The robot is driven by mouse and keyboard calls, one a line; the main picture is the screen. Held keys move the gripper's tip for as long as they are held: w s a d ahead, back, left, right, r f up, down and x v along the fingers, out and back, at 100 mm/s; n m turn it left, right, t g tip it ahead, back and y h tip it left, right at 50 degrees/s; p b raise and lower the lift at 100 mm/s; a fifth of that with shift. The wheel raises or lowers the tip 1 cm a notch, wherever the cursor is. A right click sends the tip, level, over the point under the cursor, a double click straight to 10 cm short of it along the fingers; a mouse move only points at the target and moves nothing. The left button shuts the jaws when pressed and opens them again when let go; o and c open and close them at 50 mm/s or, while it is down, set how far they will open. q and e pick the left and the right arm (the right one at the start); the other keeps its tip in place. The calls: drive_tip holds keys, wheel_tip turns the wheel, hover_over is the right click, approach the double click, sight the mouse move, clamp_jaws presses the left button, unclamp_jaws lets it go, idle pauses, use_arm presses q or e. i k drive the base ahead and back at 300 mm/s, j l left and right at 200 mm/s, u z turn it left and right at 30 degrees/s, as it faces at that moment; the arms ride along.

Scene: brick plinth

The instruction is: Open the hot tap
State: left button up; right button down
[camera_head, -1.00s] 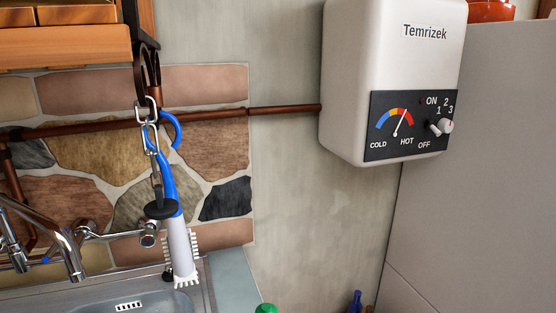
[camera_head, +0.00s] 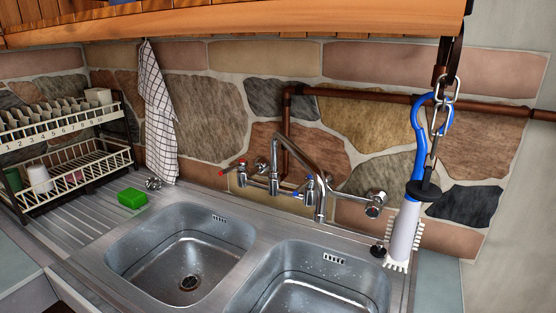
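A chrome mixer tap (camera_head: 275,180) stands behind the double sink, against the stone wall. Its left handle, the hot tap (camera_head: 233,170), has red marks and sticks out to the left. Its right handle, the cold tap (camera_head: 305,189), has blue marks. The spout (camera_head: 306,158) arches to the right and its end hangs over the ledge near the right basin. I cannot tell whether water is running; none shows. Neither of my grippers is in view.
The sink (camera_head: 258,238) has two empty-looking basins. A green sponge (camera_head: 132,198) lies on the drainboard, beside a dish rack (camera_head: 75,150). A checked towel (camera_head: 158,110) hangs behind. A blue-handled brush (camera_head: 408,210) hangs on a chain at right. A wooden cabinet (camera_head: 250,22) overhangs.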

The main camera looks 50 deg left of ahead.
sight(242, 164)
drive_tip(key=k+j+u, duration=0.1)
drive_tip(key=u, duration=1.55)
drive_tip(key=i+j, duration=0.05)
